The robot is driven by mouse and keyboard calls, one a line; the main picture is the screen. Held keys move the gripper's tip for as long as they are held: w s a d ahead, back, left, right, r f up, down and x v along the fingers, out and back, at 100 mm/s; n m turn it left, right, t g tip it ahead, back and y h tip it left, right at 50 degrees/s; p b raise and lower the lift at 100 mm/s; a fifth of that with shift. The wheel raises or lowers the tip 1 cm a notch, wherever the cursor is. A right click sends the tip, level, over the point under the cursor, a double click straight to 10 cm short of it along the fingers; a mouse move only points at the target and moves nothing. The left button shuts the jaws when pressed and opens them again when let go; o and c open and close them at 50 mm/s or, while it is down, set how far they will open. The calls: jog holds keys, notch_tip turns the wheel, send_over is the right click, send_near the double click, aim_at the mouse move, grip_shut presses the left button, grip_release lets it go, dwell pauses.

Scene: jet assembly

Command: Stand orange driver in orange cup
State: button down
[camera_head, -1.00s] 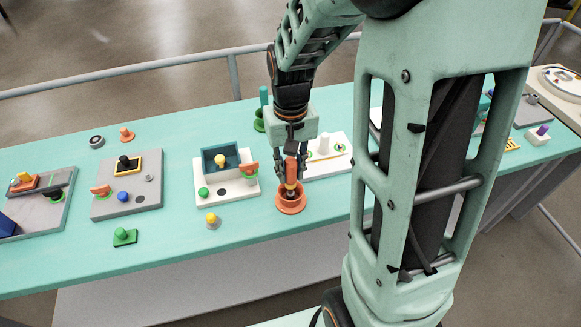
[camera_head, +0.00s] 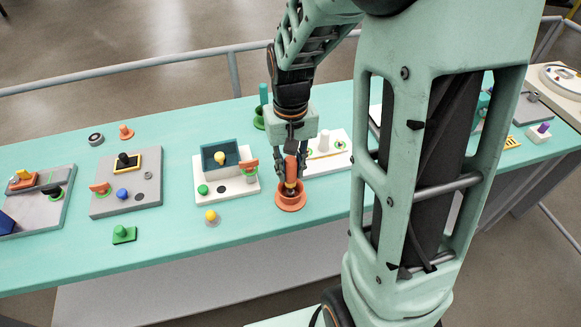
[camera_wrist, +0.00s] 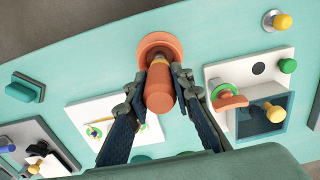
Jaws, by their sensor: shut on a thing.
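The orange driver (camera_head: 291,168) is held upright, its handle between the fingers of my gripper (camera_head: 290,174). Its yellow collar is at the mouth of the orange cup (camera_head: 290,204), and its shaft is hidden, seemingly inside the cup. The cup stands on the teal table with its wide flange down. In the wrist view, my gripper (camera_wrist: 160,82) is closed on both sides of the driver (camera_wrist: 160,98). The orange cup (camera_wrist: 155,39) shows just beyond the collar. I cannot tell whether the driver's tip touches the cup's bottom.
A white board with a teal box (camera_head: 236,160) lies left of the cup, and another white board (camera_head: 338,143) lies behind to the right. A yellow-topped knob (camera_head: 211,217) stands left of the cup. A green stand (camera_head: 262,115) is behind my gripper. The table in front is clear.

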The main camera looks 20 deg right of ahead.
jog(key=c, duration=1.6)
grip_release()
notch_tip(320, 180, up, 12)
jog(key=shift+d, duration=0.1)
